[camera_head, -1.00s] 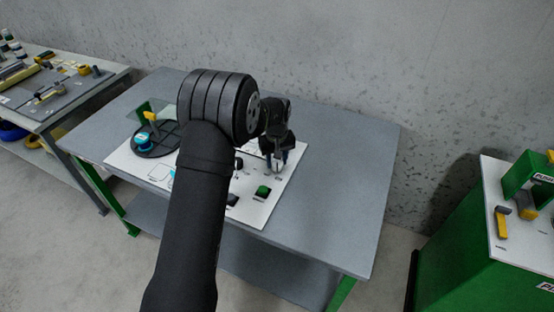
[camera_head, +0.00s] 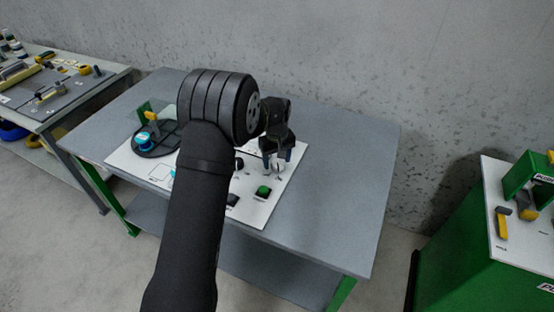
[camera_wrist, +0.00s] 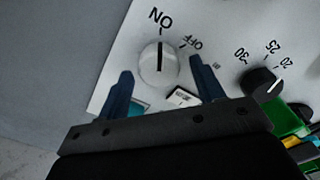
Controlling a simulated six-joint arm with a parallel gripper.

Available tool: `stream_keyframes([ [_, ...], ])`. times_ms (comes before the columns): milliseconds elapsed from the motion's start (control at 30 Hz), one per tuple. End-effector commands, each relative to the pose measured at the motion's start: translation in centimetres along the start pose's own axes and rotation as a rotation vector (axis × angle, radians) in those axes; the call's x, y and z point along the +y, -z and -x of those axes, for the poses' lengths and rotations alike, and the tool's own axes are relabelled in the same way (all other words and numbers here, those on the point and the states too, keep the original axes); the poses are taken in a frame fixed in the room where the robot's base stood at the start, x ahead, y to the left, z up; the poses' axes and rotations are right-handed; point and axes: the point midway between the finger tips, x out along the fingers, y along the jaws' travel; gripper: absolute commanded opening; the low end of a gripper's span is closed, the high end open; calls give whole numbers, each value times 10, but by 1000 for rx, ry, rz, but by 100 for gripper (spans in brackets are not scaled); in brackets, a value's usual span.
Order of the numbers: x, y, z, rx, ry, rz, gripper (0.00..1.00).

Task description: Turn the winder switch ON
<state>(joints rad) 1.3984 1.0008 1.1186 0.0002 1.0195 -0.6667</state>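The winder switch is a round, light knob (camera_wrist: 150,70) on a white panel (camera_wrist: 112,75), with a black pointer line. In the wrist view the line points at the mark by the ON label (camera_wrist: 160,17); the OFF label (camera_wrist: 192,44) is to its right. My gripper (camera_wrist: 161,67) is open, with one blue finger on each side of the knob and visible gaps between. In the head view my gripper (camera_head: 278,160) is over the right part of the panel, with the knob (camera_head: 277,169) between its fingertips.
A black dial (camera_wrist: 262,80) with numbers is right of the switch. A green button (camera_head: 264,191) lies nearby on the panel. A black disc (camera_head: 156,148) with teal and yellow parts is at the panel's left. The table's right side (camera_head: 345,190) is clear.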

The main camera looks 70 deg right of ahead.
Motion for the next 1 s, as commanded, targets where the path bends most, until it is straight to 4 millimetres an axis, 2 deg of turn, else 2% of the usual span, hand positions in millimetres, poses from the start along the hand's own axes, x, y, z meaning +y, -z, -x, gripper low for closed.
stream_keyframes([
  [233, 0, 0, 1, -1, 1, -1, 62],
  [367, 0, 0, 14, 1, -1, -1, 62],
  [467, 0, 0, 32, 2, -2, -1, 62],
  [800, 0, 0, 116, 3, -2, -1, 62],
  [1000, 0, 0, 154, 1, -1, 0, 62],
])
